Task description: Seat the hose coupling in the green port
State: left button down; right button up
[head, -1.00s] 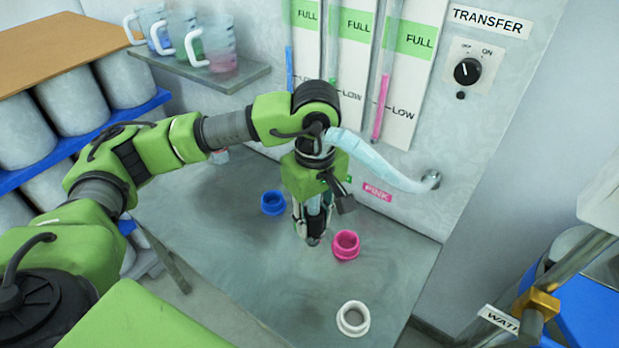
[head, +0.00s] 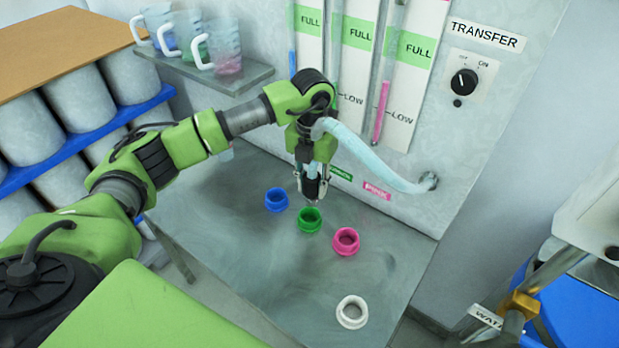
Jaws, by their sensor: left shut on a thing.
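The green port (head: 310,220) is a green ring on the grey metal table, between the blue and pink ports. My left gripper (head: 312,196) points down just above and behind the green port. It is shut on the hose coupling, which is mostly hidden between the fingers. A pale blue hose (head: 375,160) runs from the gripper's top to a fitting on the wall at right. I cannot tell whether the coupling touches the port. My right gripper is not in view.
The blue port (head: 276,200), pink port (head: 346,241) and white port (head: 352,312) stand nearby on the table (head: 240,255). A shelf (head: 215,75) with jugs, gauge tubes and the TRANSFER switch (head: 464,83) are on the wall behind. The table's front left is clear.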

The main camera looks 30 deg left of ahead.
pick_arm(q)
jog(key=n, duration=0.1)
jog(key=a+n, duration=0.1)
jog(key=shift+w+f+n, duration=0.2)
jog(key=shift+w+n, duration=0.15)
jog(key=shift+n, duration=0.05)
jog(key=shift+f, duration=0.25)
jog(key=shift+f+b, duration=1.2)
jog(key=shift+f, duration=1)
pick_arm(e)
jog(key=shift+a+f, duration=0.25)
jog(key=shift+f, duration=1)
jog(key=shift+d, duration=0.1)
pick_arm(q)
jog(key=shift+f+b, duration=0.4)
jog(key=shift+b, duration=0.15)
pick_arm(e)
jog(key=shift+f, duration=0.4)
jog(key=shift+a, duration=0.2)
pick_arm(q)
jog(key=shift+f, duration=0.1)
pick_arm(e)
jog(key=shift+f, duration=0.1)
